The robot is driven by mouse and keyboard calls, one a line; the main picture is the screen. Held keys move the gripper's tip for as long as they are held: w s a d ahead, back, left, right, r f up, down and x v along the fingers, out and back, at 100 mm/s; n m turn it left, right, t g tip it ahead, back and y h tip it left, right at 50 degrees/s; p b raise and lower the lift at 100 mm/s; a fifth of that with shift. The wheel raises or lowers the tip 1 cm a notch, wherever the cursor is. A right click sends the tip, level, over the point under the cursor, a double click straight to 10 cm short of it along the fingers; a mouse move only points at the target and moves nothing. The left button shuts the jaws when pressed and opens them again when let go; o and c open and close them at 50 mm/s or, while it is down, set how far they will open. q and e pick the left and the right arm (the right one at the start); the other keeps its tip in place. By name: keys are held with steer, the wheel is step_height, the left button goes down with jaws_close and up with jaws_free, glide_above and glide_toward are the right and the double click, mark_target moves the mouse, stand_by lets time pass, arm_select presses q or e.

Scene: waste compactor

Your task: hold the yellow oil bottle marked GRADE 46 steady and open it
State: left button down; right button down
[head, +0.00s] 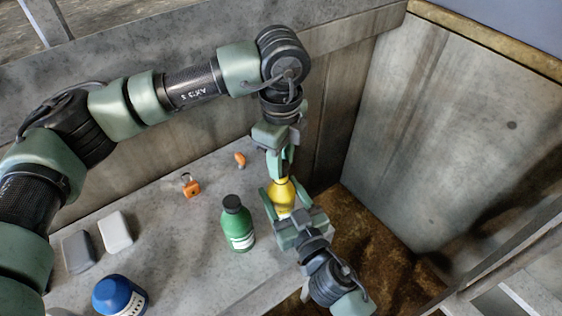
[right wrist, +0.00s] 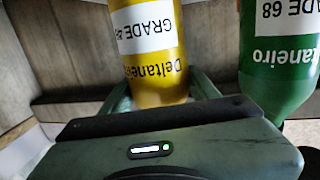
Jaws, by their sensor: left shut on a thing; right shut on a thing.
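The yellow oil bottle (head: 283,196) stands on the grey ledge between my two grippers in the head view. In the right wrist view the yellow bottle (right wrist: 150,65) appears upside down, with a white label reading GRADE and a partly unclear number. My left gripper (head: 281,174) comes down from above and is shut at the bottle's top; the cap is hidden between its fingers. My right gripper (head: 283,205) is shut around the bottle's body from the near side, and its fingers flank the bottle in the right wrist view.
A green bottle (head: 237,228), marked GRADE 68 in the right wrist view (right wrist: 280,60), stands close left of the yellow one. A rusty pit (head: 375,240) drops off right.

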arm_select(q)
steer(key=shift+r, duration=0.1)
steer(key=shift+r, duration=2)
arm_select(e)
steer(key=shift+c, duration=1.5)
jaws_free()
arm_select(q)
steer(key=shift+f, duration=0.1)
arm_select(e)
steer(key=shift+s, duration=0.1)
